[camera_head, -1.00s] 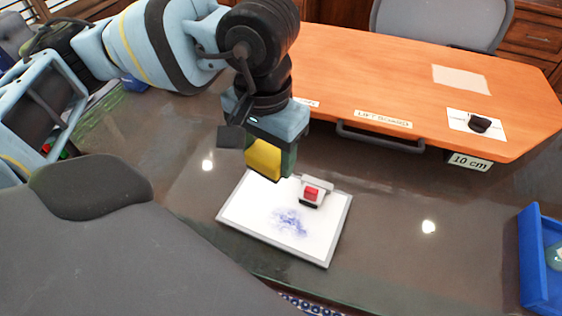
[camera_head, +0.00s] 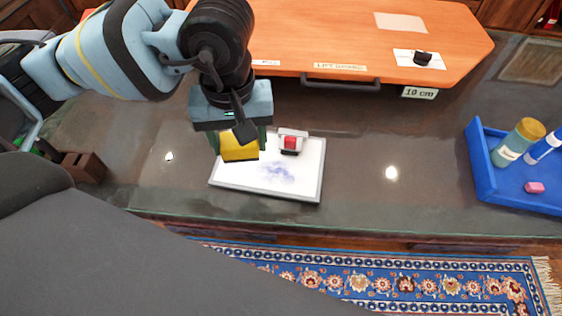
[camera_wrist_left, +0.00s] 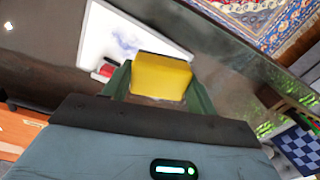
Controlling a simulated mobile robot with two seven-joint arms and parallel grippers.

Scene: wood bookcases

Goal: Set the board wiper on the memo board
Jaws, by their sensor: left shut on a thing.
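The board wiper, a yellow block (camera_head: 240,148), is held in my left gripper (camera_head: 239,152). The gripper's green fingers are shut on its sides, and it also shows in the left wrist view (camera_wrist_left: 160,77). The memo board (camera_head: 300,183) is white with a grey rim and a blue smudge, lying flat on the dark counter. It also shows in the left wrist view (camera_wrist_left: 115,38). The wiper overlaps the board's far left part in the head view; I cannot tell whether it touches. My right gripper is not in view.
A clip with a red part (camera_head: 291,143) sits at the board's far edge. A blue tray (camera_head: 487,180) with bottles and a pink block stands at the right. An orange board with a handle (camera_head: 340,83) lies behind. Counter between board and tray is clear.

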